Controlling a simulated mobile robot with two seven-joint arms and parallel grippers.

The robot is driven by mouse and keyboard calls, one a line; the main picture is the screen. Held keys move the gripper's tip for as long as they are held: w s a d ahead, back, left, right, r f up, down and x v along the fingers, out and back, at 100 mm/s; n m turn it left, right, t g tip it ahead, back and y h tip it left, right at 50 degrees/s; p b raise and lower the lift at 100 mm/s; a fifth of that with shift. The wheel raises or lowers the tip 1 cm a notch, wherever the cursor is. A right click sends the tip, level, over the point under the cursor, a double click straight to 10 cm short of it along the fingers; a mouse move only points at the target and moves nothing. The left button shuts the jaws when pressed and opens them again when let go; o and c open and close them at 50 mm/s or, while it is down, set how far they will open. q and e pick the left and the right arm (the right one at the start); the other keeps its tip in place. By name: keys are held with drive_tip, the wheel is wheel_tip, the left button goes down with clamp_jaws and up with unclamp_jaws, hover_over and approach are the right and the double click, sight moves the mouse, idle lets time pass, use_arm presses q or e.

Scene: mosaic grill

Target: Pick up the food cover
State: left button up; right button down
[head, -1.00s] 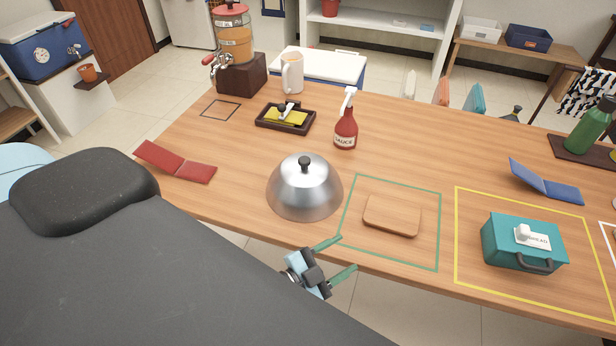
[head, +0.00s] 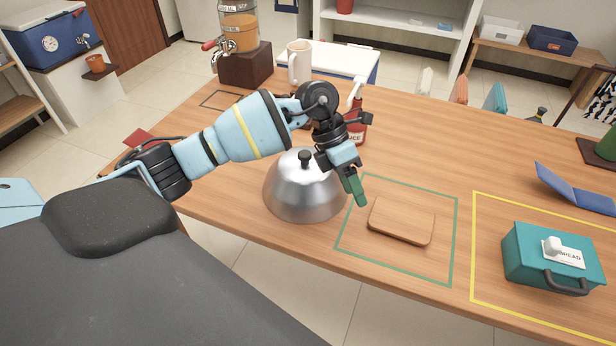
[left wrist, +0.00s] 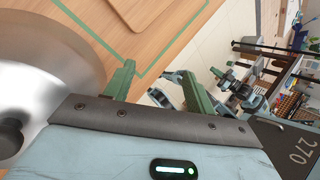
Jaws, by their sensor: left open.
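The food cover (head: 292,194) is a shiny silver dome with a black knob, standing on the wooden table left of the green outline. My left gripper (head: 357,190) hangs in the air beside and slightly above the dome's right side, pointing down. It is open and empty. In the left wrist view the food cover (left wrist: 50,75) fills the left edge with its dark knob, and the green fingers of the left gripper (left wrist: 158,88) stand apart. Blue and green mechanical parts beyond them may be my right gripper; their state is unclear.
A wooden board (head: 402,222) lies inside the green outline. A red sauce bottle (head: 357,128) stands behind my forearm, partly hidden. A teal box (head: 535,262) sits in the yellow outline. A white mug (head: 299,62) and a drink dispenser (head: 240,40) are at the back.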

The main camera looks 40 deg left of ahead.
sight(305, 153)
use_arm(q)
drive_tip(key=w+a+r+y, duration=0.1)
drive_tip(key=a+r+y, duration=0.1)
drive_tip(key=a, duration=0.3)
drive_tip(key=w+a+r+y, duration=0.1)
drive_tip(key=a+r+y, duration=0.1)
drive_tip(key=a, duration=0.3)
drive_tip(key=w+a+r+n+t+y+b, duration=0.1)
drive_tip(key=w+a+r+y, duration=0.1)
drive_tip(key=a+r, duration=0.1)
drive_tip(key=shift+a+r+y, duration=0.15)
drive_tip(key=shift+a+y, duration=0.15)
drive_tip(key=shift+a, duration=0.6)
drive_tip(key=shift+w+f, duration=0.1)
drive_tip(key=shift+f, duration=3.85)
drive_tip(key=shift+a+r, duration=0.1)
clamp_jaws()
